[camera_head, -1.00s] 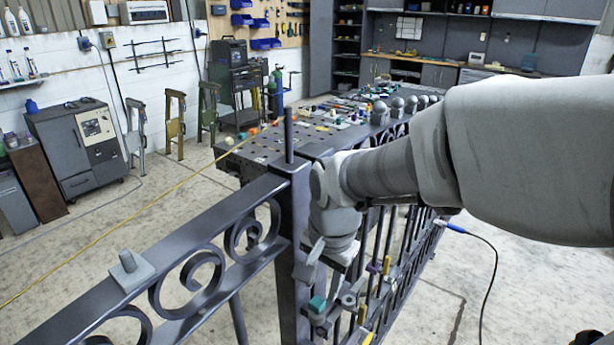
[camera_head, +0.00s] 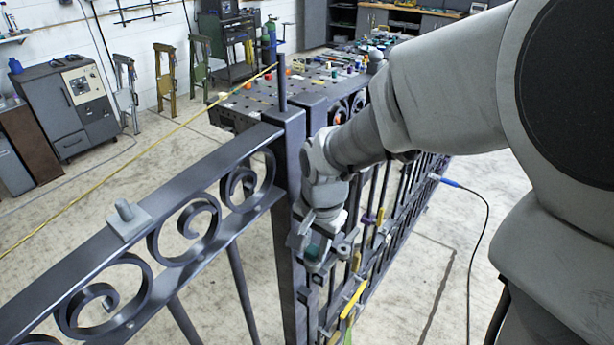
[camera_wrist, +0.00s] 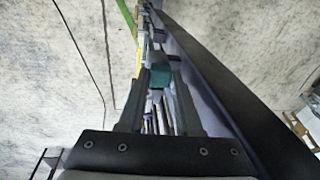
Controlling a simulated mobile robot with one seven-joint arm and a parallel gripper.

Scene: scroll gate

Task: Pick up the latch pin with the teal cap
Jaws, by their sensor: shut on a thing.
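The teal cap of the latch pin (camera_wrist: 161,76) sits between the fingertips of my gripper (camera_wrist: 158,82) in the wrist view, with a finger on each side. My gripper (camera_head: 318,250) is shut on it. In the head view the teal cap (camera_head: 313,252) shows small beside the dark gate post, partly covered by my gripper. The pin's shaft below the cap is hidden, so I cannot tell whether it still sits in its holder.
The scrolled iron gate (camera_head: 225,195) and its dark post (camera_head: 287,200) stand close to my gripper. A yellow part (camera_head: 353,298) and purple-tipped piece (camera_head: 369,220) are nearby on the gate. A workbench (camera_head: 235,113) with small items stands behind.

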